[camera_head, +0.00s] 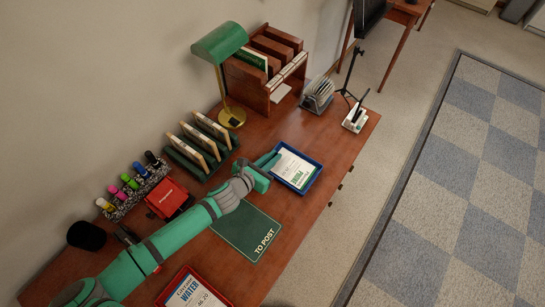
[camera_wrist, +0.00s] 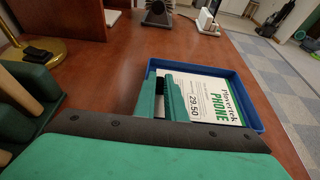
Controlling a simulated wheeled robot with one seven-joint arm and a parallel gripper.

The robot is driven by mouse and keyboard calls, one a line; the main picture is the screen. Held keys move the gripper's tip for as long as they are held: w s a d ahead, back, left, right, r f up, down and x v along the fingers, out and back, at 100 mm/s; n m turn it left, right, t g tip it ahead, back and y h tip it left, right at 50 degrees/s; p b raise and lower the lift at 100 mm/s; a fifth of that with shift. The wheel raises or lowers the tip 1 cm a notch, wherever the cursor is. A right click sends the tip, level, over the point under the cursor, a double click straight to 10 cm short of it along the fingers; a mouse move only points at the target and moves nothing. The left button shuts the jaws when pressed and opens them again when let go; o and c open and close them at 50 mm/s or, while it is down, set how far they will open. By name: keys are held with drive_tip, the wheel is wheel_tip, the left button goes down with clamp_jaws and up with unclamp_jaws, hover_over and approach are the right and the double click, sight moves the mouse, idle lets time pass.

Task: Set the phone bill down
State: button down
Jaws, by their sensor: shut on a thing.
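My gripper (camera_head: 270,160) is at the tray's left side, shut on the bill's left edge. Its green fingers (camera_wrist: 163,96) hide that edge. A green mat marked "TO POST" (camera_head: 245,230) lies bare in front of the tray.
A red tray with a water bill (camera_head: 192,291) lies near the front. A green rack (camera_head: 203,145), a brass lamp (camera_head: 220,45) and a wooden sorter (camera_head: 262,75) stand along the wall side. A red item (camera_head: 168,199) and pens (camera_head: 130,181) sit left.

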drive_tip(key=shift+f, duration=0.1)
drive_tip(key=c, duration=1.8)
unclamp_jaws()
drive_tip(key=v, duration=1.2)
drive_tip(key=shift+a, duration=0.1)
